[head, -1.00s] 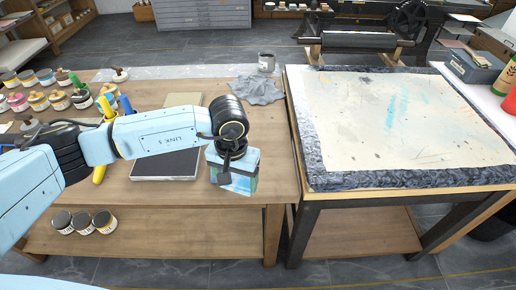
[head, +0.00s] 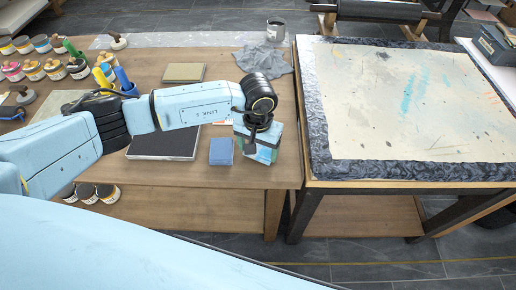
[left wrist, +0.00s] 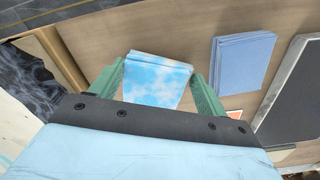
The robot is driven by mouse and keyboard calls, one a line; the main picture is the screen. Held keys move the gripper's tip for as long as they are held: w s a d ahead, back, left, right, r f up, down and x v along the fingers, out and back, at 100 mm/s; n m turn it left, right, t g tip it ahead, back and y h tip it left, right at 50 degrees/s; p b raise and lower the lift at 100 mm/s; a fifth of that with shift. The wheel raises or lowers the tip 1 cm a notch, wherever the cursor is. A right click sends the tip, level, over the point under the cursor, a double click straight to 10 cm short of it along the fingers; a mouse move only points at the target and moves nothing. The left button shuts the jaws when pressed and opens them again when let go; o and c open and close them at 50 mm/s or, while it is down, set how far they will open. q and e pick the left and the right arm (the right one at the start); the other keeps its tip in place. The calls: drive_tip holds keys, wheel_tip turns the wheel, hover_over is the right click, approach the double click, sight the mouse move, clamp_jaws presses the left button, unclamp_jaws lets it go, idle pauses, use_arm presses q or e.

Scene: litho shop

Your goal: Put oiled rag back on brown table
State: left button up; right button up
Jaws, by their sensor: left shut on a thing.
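My left gripper (head: 258,142) has green fingers and is shut on a blue-and-white, cloud-patterned folded piece (head: 264,153), which may be the oiled rag. In the left wrist view this piece (left wrist: 157,80) sits between the two fingers. The gripper is over the right front part of the brown table (head: 190,180); I cannot tell whether the piece touches the top. A plain blue folded stack (head: 222,151) lies just left of it and also shows in the left wrist view (left wrist: 240,62). A crumpled grey cloth (head: 263,60) lies at the table's back right. My right gripper is not in view.
A dark flat slab (head: 163,144) lies left of the blue stack, and a khaki pad (head: 184,72) behind. A grey can (head: 275,30) stands behind the cloth. Several ink jars (head: 55,68) fill the left. A paint-marked worktable (head: 400,100) stands right, across a narrow gap.

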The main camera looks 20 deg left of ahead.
sight(258, 150)
use_arm(q)
drive_tip(key=shift+f, duration=0.45)
drive_tip(key=o, duration=1)
drive_tip(key=shift+c, duration=0.2)
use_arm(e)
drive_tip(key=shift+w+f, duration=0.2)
use_arm(q)
drive_tip(key=shift+r, duration=0.2)
wheel_tip(258, 150, up, 12)
drive_tip(key=shift+p, duration=0.35)
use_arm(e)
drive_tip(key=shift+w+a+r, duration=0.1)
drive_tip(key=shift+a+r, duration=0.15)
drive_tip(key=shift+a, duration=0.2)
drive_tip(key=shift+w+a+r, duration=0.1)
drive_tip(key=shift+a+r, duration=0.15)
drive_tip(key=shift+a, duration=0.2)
